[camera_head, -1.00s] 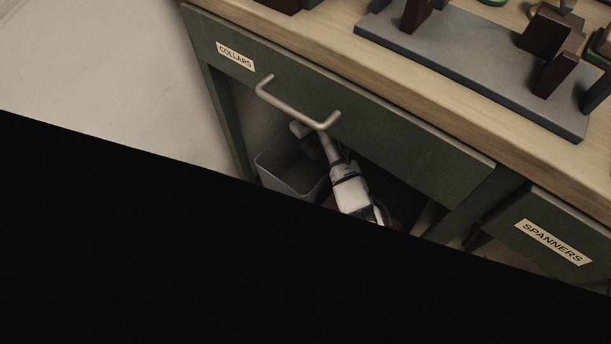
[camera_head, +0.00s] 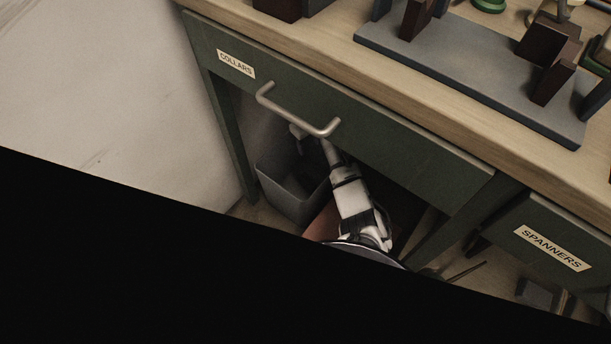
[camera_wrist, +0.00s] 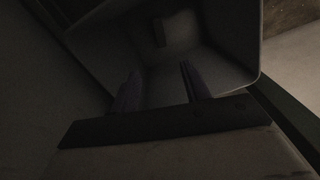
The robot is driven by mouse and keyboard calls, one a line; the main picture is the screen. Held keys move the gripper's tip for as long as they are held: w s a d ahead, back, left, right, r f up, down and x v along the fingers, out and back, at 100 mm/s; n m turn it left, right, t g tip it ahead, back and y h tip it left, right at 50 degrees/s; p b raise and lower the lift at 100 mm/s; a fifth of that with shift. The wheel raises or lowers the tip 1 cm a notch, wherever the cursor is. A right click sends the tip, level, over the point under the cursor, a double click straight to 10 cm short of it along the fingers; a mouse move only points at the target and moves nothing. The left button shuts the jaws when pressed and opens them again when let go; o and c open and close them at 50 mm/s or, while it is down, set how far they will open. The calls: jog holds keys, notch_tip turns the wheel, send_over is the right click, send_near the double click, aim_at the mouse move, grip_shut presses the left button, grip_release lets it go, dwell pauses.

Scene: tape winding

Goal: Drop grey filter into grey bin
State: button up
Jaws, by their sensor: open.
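The grey bin (camera_head: 290,190) stands on the floor under the bench, below the COLLARS drawer. In the wrist view its inner wall (camera_wrist: 228,35) fills the upper middle. A small block-like grey piece (camera_wrist: 159,33) lies inside, toward the far end; it looks like the grey filter, but the picture is dark. My gripper (camera_wrist: 160,72) is open, its two fingers apart with nothing seen between them, pointing into the bin's mouth.
The drawer front with its metal handle (camera_head: 299,112) overhangs the bin and my arm. A bench leg (camera_head: 232,150) stands left of the bin. The SPANNERS drawer (camera_head: 552,245) is at right. The benchtop carries a grey fixture plate (camera_head: 470,85).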

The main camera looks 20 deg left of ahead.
jog(key=shift+r+p, duration=0.6)
jog(key=shift+r, duration=2.15)
